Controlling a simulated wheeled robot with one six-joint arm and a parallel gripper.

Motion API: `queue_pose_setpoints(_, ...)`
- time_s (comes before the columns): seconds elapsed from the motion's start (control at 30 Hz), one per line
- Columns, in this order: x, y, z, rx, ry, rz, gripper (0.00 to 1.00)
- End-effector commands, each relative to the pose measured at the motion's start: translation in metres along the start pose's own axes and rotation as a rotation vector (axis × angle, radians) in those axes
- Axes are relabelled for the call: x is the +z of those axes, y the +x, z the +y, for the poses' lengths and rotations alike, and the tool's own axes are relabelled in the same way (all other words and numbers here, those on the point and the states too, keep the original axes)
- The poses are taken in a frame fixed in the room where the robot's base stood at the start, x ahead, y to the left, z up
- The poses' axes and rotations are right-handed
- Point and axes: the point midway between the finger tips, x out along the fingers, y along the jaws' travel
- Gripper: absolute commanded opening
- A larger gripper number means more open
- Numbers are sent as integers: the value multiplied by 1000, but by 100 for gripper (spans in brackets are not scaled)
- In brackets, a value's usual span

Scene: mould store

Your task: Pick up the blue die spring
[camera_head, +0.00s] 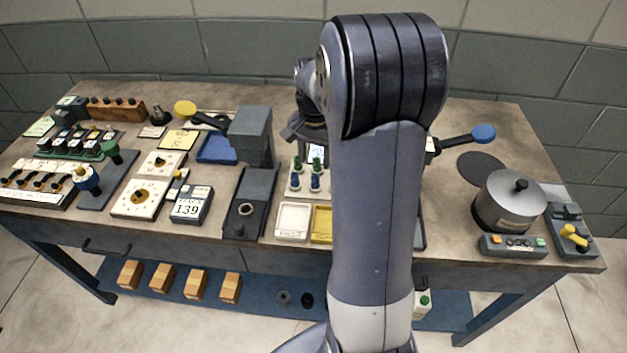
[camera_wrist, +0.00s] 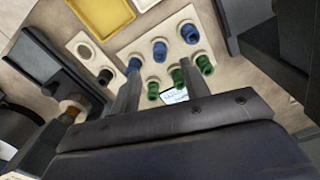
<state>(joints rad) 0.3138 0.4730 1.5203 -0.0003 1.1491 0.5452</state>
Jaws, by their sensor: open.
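Several die springs stand on a pale holder plate (camera_wrist: 128,50), blue ones in one row and green ones in the other. In the wrist view the blue springs (camera_wrist: 160,51) run from the left fingertip up to the right, another being at the upper right (camera_wrist: 190,34). The green springs (camera_wrist: 204,64) are nearer my gripper's palm. My gripper (camera_wrist: 160,70) is open and empty over the plate; its left finger overlaps the leftmost blue spring, contact unclear. In the head view two blue springs (camera_head: 315,182) and two green springs (camera_head: 316,163) show; my arm hides my fingers.
A white tray (camera_head: 278,222) and a yellow tray (camera_head: 313,228) lie in front of the plate. A grey press-like device (camera_head: 251,135) stands to the left. A metal pot (camera_head: 510,202) stands at the right. My arm hides the bench's middle.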

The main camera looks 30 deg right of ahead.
Motion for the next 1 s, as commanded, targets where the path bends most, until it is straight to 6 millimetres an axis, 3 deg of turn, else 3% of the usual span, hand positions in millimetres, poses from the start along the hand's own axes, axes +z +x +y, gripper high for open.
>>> queue_pose_setpoints(0.6, -3, 70, 1, 1, -2, -1, 44)
queue_pose_setpoints(0.9, -4, 75, 0, -1, -2, 1, 44)
queue_pose_setpoints(1.0, -4, 75, 0, -1, -2, 1, 36)
